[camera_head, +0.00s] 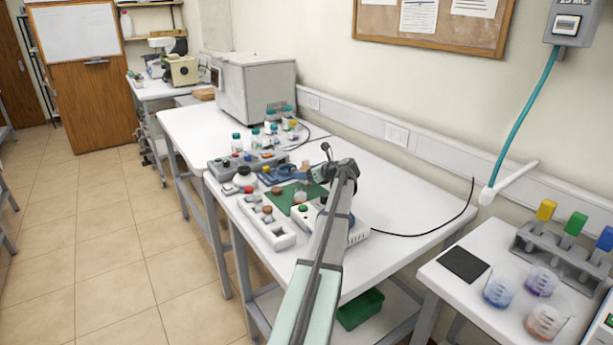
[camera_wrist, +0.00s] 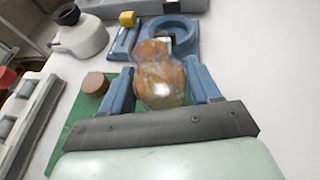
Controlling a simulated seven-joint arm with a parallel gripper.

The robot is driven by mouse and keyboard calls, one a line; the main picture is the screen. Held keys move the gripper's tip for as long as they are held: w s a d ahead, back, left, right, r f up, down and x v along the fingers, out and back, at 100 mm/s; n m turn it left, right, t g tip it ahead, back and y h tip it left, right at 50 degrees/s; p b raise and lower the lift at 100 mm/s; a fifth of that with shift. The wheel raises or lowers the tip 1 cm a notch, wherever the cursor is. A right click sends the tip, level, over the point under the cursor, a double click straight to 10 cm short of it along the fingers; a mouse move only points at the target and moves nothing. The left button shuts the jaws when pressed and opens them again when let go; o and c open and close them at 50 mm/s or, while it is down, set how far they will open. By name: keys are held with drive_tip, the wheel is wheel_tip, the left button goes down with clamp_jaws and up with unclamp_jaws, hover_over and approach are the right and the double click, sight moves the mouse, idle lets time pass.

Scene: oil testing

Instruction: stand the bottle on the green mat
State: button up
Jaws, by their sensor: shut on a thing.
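The bottle (camera_wrist: 160,85) is small and clear with orange-brown colouring, and it sits between the two blue fingers of my gripper (camera_wrist: 161,72). The fingers are shut on it from both sides. The green mat (camera_wrist: 82,118) shows below and to the left of the bottle in the wrist view. In the head view the mat (camera_head: 283,205) lies on the white bench, with my gripper (camera_head: 301,190) over it. The bottle's base is hidden, so I cannot tell whether it touches the mat.
A brown cap-like piece (camera_wrist: 95,84) is at the mat's left side. A blue ring holder (camera_wrist: 174,36) stands just beyond the bottle. A white rack (camera_head: 265,222) is left of the mat, and a white flask with a dark cap (camera_wrist: 82,38) is farther back. The bench to the right is clear.

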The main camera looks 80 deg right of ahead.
drive_tip(key=shift+f, duration=0.5)
drive_tip(key=shift+f, duration=0.2)
drive_tip(key=o, duration=1.2)
drive_tip(key=shift+c, duration=0.2)
drive_tip(key=shift+r, duration=0.2)
drive_tip(key=v, duration=1.2)
